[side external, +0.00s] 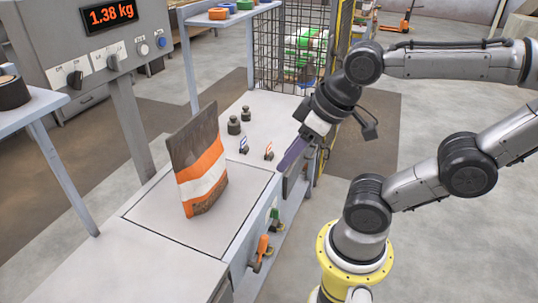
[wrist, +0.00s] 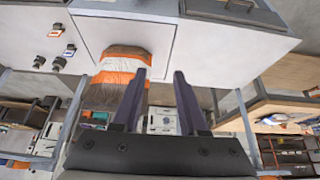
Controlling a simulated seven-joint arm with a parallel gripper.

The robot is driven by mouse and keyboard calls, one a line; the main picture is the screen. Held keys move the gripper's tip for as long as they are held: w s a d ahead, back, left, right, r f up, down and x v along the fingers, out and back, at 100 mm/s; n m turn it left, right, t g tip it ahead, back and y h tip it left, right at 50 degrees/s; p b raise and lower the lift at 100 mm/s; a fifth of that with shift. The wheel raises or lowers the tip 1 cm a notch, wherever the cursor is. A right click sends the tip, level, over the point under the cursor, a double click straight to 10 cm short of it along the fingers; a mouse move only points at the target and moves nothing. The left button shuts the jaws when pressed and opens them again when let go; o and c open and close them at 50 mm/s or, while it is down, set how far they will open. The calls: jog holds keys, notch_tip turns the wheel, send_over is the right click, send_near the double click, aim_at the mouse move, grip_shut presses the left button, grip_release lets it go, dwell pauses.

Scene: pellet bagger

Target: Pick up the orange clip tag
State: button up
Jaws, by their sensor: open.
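The orange clip tag (side external: 268,151) is a small orange-edged tag on a dark clip. It stands on the pale bench near its right edge. In the wrist view it shows at the upper left (wrist: 56,30). A similar blue-edged tag (side external: 243,146) stands just to its left in the side view and also shows in the wrist view (wrist: 70,48). My gripper (side external: 286,166) is at the bench's right edge, right of the orange tag and apart from it. In the wrist view my gripper (wrist: 159,76) has its two dark purple fingers spread, with nothing held between them.
An orange, white and brown bag (side external: 204,170) stands on the square plate (side external: 150,213). A display panel (side external: 85,42) reads 1.38 kg. Orange-handled (side external: 262,246) and green-handled tools hang at the bench front.

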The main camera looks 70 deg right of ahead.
jog(key=w+d+r+n, duration=0.2)
jog(key=w+r+n, duration=0.65)
jog(key=n, duration=0.35)
jog(key=w+d+f+n+g+h, duration=0.1)
jog(key=w+d+n+g+h, duration=0.1)
jog(key=w+d+n, duration=0.85)
jog(key=m+g+y, duration=0.2)
jog(key=m+g, duration=0.2)
jog(key=m, duration=0.1)
send_over(269, 145)
notch_tip(269, 145, down, 25)
notch_tip(269, 145, down, 8)
jog(key=shift+w+d+r, duration=0.1)
jog(key=shift+d+r, duration=0.05)
jog(key=shift+r, duration=0.1)
jog(key=shift+d+f, duration=0.1)
jog(key=shift+f, duration=2.65)
grip_shut()
